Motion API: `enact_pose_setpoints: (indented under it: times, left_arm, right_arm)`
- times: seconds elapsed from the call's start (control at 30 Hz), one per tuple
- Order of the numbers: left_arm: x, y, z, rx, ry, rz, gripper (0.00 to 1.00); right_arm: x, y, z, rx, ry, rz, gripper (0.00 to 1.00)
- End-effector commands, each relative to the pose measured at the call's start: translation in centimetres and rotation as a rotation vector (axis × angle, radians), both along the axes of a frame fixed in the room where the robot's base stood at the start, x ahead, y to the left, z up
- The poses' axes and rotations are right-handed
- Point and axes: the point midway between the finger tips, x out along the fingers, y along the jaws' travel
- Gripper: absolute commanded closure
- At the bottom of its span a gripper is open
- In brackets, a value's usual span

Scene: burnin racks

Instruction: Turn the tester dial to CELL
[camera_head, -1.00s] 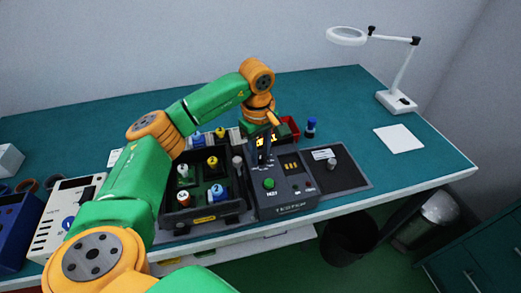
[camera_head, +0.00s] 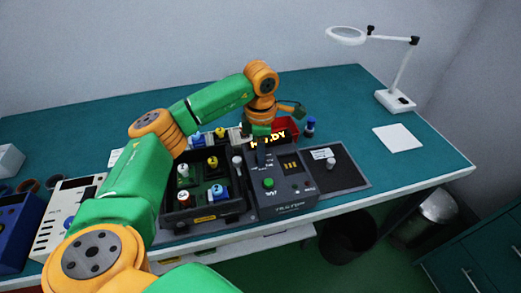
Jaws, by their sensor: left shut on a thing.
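The grey tester (camera_head: 290,196) stands on the bench right of centre, with a green button (camera_head: 268,183) and a display (camera_head: 279,134) with lit yellow letters. The gripper hides part of the display; the letters I can read end in BY. My right gripper is not in view.
A black tray (camera_head: 206,214) with several coloured cells adjoins the tester's left side. A dark pad with a small grey knob (camera_head: 330,163) lies right of it. A magnifier lamp (camera_head: 395,100) stands far right.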

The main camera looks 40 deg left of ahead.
Motion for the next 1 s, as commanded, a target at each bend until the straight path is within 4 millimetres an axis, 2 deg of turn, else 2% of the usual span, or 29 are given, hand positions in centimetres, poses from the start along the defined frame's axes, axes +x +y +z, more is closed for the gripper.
enact_pose_setpoints:
  times: [0.6,1.0]
  left_arm:
    - [0.03,-0.02,0.01,0.003,0.001,0.564,1.0]
    - [0.04,-0.06,-0.03,0.002,0.002,0.8,1.0]
  right_arm:
    - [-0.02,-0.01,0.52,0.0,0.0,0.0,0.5]
    - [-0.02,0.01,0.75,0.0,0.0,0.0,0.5]
